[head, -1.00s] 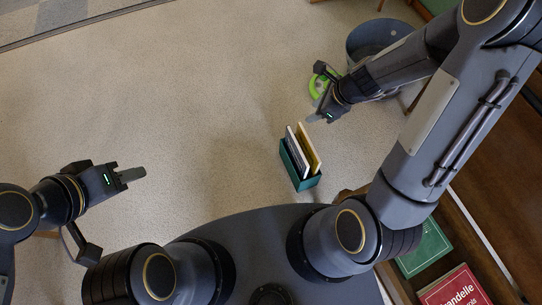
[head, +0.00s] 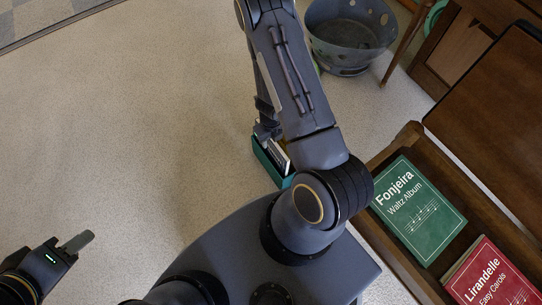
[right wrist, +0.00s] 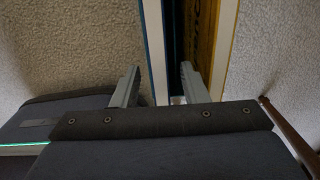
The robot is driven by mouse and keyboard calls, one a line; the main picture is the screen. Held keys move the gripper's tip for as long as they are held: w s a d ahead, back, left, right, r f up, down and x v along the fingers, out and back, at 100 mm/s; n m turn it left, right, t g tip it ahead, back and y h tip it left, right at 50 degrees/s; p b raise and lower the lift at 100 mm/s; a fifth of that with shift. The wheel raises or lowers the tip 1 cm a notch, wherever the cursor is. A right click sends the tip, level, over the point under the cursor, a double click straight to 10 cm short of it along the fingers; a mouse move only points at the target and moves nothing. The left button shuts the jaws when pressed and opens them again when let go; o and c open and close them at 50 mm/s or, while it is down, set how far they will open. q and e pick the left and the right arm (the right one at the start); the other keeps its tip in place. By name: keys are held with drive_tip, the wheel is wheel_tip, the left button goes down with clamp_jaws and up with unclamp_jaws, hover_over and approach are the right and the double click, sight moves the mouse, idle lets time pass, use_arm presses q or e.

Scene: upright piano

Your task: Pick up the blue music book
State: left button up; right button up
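The blue music book (right wrist: 154,45) shows in the right wrist view as a band of white pages with thin blue cover edges. It stands upright in the teal box (head: 268,165), largely hidden by my right arm in the head view. My right gripper (right wrist: 160,68) is open, with one finger on each side of the book; I cannot tell whether they touch it. A yellow book (right wrist: 203,25) stands right beside it, past a narrow dark gap. My left gripper (head: 77,243) is far from the box, low at the left, and seems empty; its finger gap is not visible.
A grey-blue bin (head: 345,45) stands on the floor beyond the box. The carpet at left is clear.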

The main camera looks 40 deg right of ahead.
sight(272, 155)
wheel_tip(272, 155, down, 3)
drive_tip(key=shift+f+b, duration=0.1)
drive_tip(key=shift+b, duration=0.45)
clamp_jaws()
